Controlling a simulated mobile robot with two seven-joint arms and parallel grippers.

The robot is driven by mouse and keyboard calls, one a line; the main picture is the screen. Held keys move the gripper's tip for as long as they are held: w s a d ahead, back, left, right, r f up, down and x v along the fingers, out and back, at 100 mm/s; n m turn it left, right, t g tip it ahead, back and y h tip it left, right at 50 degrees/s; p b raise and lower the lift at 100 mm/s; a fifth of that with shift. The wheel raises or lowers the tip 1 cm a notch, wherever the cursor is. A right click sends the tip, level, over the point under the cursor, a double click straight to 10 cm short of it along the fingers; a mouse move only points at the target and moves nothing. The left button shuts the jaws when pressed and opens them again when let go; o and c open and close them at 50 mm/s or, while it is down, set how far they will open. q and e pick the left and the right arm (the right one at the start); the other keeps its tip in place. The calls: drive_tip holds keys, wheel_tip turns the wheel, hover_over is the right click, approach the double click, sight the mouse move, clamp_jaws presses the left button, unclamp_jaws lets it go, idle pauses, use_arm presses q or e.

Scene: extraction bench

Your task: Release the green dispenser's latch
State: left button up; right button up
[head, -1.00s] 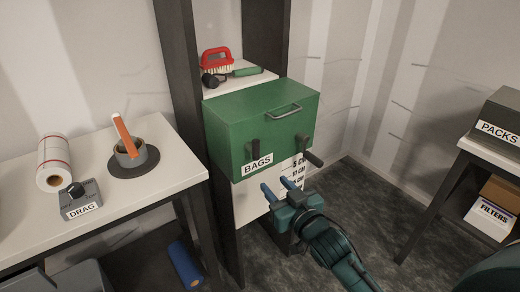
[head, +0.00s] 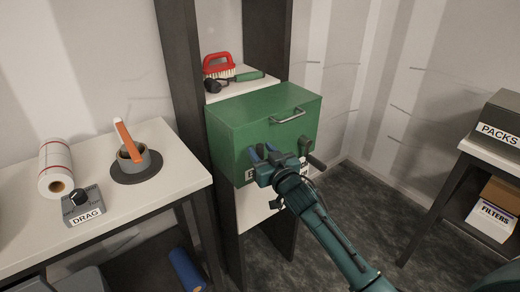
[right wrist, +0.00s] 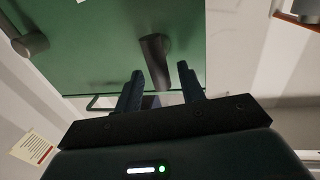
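The green dispenser (head: 245,112) sits in a dark-framed rack, with a metal handle (head: 289,116) at its upper front and a mostly covered label low on the front. My right gripper (head: 262,150) is at the left dark lever on its front. In the right wrist view, the open fingers (right wrist: 160,69) are on either side of this lever (right wrist: 155,60), with no clear grip on it. The other dark lever (head: 316,161) sticks out at the lower right and shows in the right wrist view (right wrist: 30,44). My left gripper is not in view.
A red brush (head: 217,66) lies on the white shelf above the dispenser. The left table (head: 120,203) holds a paper roll (head: 56,170), a DRAG box (head: 83,207) and a grey cup (head: 134,158). A PACKS box (head: 500,125) stands at right.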

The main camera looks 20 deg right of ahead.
drive_tip(key=shift+w+a, duration=0.15)
drive_tip(key=shift+w, duration=0.65)
clamp_jaws()
